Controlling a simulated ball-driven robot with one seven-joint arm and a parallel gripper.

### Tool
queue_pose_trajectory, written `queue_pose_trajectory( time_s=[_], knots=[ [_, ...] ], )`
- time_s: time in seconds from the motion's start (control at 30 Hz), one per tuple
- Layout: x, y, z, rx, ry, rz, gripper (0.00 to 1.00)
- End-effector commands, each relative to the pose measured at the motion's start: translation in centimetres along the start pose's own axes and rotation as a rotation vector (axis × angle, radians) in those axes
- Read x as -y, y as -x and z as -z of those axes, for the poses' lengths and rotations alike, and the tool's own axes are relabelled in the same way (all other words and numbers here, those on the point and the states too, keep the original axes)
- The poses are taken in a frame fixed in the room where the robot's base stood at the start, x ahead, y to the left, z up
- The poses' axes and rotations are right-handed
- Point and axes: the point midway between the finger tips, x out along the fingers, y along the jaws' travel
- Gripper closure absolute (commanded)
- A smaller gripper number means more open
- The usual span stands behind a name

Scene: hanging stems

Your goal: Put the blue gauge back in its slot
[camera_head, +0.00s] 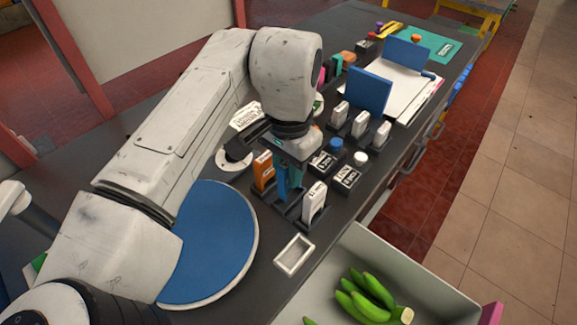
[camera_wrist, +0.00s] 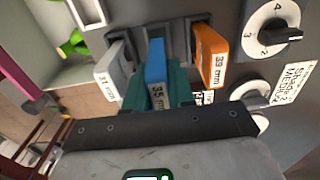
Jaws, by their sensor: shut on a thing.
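The blue gauge (camera_wrist: 156,62), labelled 35 mm, is held between the teal fingers of my gripper (camera_wrist: 158,84). In the head view the gauge (camera_head: 281,182) shows partly behind my gripper (camera_head: 290,175). It is over the middle of a dark rack (camera_head: 290,211), between an orange 39 mm gauge (camera_wrist: 216,58) and a white 31 mm gauge (camera_wrist: 112,68). The orange gauge (camera_head: 263,170) and white gauge (camera_head: 314,202) stand upright in the rack. I cannot tell whether the blue gauge's lower end is inside the middle slot.
Beside the rack are two dark boxes, one with a blue cap (camera_head: 336,144) and one with a white cap (camera_head: 361,158). A small white tray (camera_head: 294,256) and a blue round disc (camera_head: 215,245) are nearby. A bin (camera_head: 400,262) holds green bananas (camera_head: 370,297).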

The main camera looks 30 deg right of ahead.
Motion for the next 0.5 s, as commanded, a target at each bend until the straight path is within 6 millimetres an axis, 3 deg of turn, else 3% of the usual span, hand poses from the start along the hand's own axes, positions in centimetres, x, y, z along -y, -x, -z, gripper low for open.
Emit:
queue_pose_trajectory(
  time_s=[0.5],
  knots=[
    [-0.01, -0.78, 0.0, -0.001, 0.0, -0.001, 1.0]
  ],
)
